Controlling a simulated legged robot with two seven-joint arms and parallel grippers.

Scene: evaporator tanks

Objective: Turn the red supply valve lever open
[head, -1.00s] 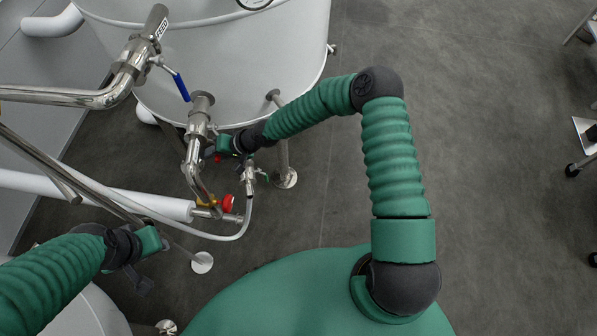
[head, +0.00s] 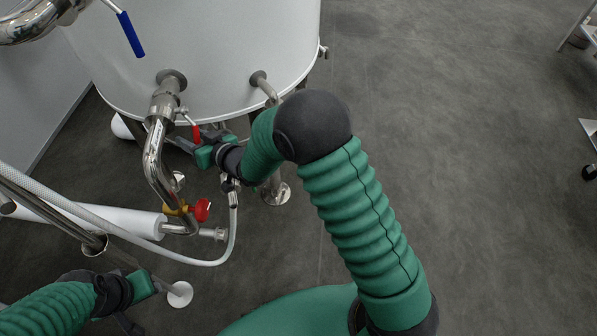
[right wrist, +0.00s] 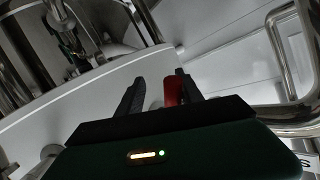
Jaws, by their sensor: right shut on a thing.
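The red supply valve lever (head: 196,132) hangs down and slightly right from the valve on the steel outlet pipe (head: 164,106) of the white tank (head: 215,50). My right gripper (head: 184,145) is at the lever's lower end, reaching in from the right, and is shut on it. In the right wrist view the red lever (right wrist: 173,92) shows between the two dark fingers, close against the right one. Its tip and the exact contact are partly hidden. My left gripper (head: 140,308) is at the lower left, away from the valve; its fingers are too unclear to judge.
A blue-handled valve (head: 130,33) sits above left. A red round knob (head: 202,210) on a brass fitting is below the lever. A white hose (head: 150,255) loops under the pipes. A white horizontal pipe (head: 115,220) runs left. The floor to the right is largely clear.

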